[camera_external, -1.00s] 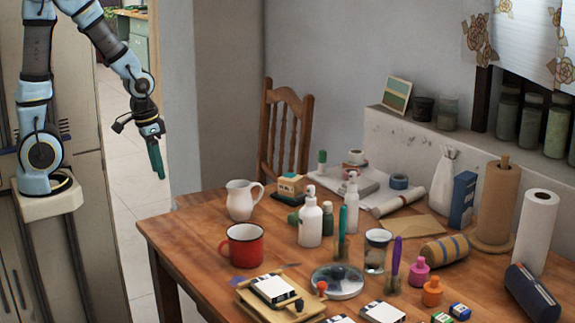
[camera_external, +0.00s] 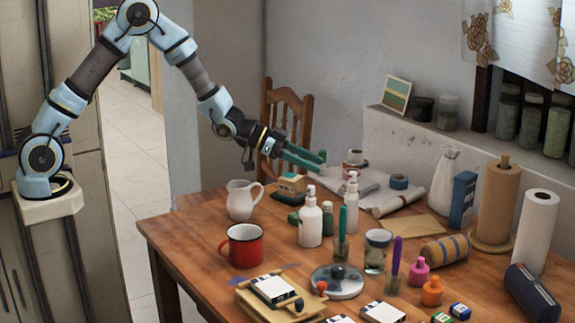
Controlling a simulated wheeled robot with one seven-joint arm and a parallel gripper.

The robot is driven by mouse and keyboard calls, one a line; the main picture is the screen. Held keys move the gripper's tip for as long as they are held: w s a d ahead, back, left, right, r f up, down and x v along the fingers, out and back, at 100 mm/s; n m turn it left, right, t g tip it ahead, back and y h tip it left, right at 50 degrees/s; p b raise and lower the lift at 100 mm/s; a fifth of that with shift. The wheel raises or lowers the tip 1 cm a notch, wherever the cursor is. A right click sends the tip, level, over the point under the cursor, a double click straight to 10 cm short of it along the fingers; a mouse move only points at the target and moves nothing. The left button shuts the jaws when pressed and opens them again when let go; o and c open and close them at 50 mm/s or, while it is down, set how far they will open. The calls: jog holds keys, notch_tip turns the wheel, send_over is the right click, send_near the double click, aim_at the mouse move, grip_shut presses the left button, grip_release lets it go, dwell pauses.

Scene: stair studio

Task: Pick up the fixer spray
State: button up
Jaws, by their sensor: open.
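No label reading fixer spray is legible, so I cannot tell for sure which container it is. Two white bottles with nozzle tops stand on the table: a larger front one (camera_external: 310,224) and a slimmer one (camera_external: 351,205) just behind it to the right. Both are upright. My gripper (camera_external: 321,163) has teal fingers, is open and empty, and is held roughly level above the back left of the table, up and behind the front bottle in the picture.
A white jug (camera_external: 241,200) and a red mug (camera_external: 243,246) stand at the left. A glass jar (camera_external: 376,251), holders with pens and a paper roll (camera_external: 537,232) crowd the right. A chair stands behind.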

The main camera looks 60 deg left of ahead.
aim_at(353, 172)
jog(key=x, duration=0.3)
jog(key=p+x, duration=0.1)
jog(key=shift+w+d+r, duration=0.1)
jog(key=shift+w+d, duration=0.1)
jog(key=shift+d, duration=0.3)
jog(key=x, duration=0.1)
jog(key=p+x, duration=0.1)
jog(key=x, duration=0.1)
jog(key=r+p+x, duration=0.1)
jog(key=x, duration=0.1)
jog(key=shift+w, duration=0.35)
jog(key=shift+w+d+f+p, duration=0.3)
jog(key=shift+w+d+f, duration=0.1)
jog(key=shift+c, duration=0.3)
grip_shut()
